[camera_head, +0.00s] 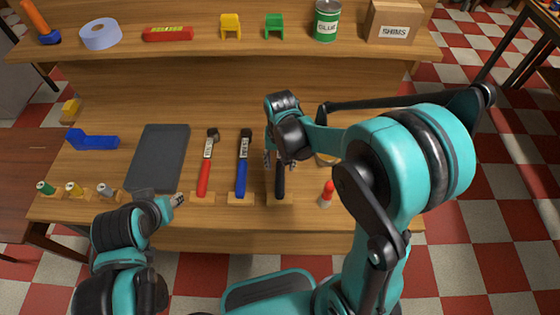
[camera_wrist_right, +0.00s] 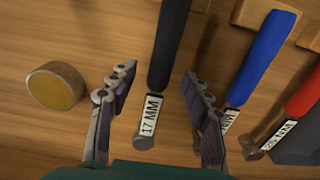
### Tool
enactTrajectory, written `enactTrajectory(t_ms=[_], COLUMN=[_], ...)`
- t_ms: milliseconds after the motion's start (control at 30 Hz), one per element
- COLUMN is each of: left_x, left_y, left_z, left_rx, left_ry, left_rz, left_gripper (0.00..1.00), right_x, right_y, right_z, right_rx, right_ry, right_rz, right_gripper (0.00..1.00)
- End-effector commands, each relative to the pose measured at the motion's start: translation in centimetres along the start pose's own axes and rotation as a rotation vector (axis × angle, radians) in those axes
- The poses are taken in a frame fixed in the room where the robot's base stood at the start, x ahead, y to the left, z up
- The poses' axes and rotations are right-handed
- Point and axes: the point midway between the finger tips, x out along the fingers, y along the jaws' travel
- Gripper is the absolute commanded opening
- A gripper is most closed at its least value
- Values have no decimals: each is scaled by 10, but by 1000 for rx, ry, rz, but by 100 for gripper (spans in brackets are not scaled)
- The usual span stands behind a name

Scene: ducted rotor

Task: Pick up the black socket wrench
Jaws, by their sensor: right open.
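The black socket wrench (camera_head: 280,182) lies on the workbench, its handle toward the bench's front edge. In the right wrist view the black wrench (camera_wrist_right: 168,45) has a white "17 MM" label and a round metal head. My right gripper (camera_head: 280,160) is over it. In that wrist view the open fingers of the right gripper (camera_wrist_right: 158,84) stand on either side of the wrench, with gaps on both sides. In the head view my arm hides the wrench's upper part. My left gripper (camera_head: 177,200) is low over the bench's front left; its jaw state is unclear.
A blue wrench (camera_head: 243,165) and a red wrench (camera_head: 205,165) lie left of the black one. A brass cylinder (camera_wrist_right: 55,86) stands close by on the other side. A red-topped item (camera_head: 327,193), a dark tray (camera_head: 158,155) and a blue bracket (camera_head: 92,140) are also on the bench.

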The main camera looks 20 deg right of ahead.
Motion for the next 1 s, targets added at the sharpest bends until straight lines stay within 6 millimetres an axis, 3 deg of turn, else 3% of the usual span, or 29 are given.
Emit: enactTrajectory(t_ms=[200,433,633,1000], left_x=[14,13,13,12], left_y=[0,0,0,0], left_z=[10,9,9,9], left_rx=[0,0,0,0], left_ry=[0,0,0,0], left_rz=[0,0,0,0], left_gripper=[40,40,40,40], right_x=[35,36,36,34], right_y=[-1,-1,-1,-1], right_z=[1,2,2,2], right_rx=[0,0,0,0], right_ry=[1,1,1,1], right_rz=[0,0,0,0], right_gripper=[50,50,0,0])
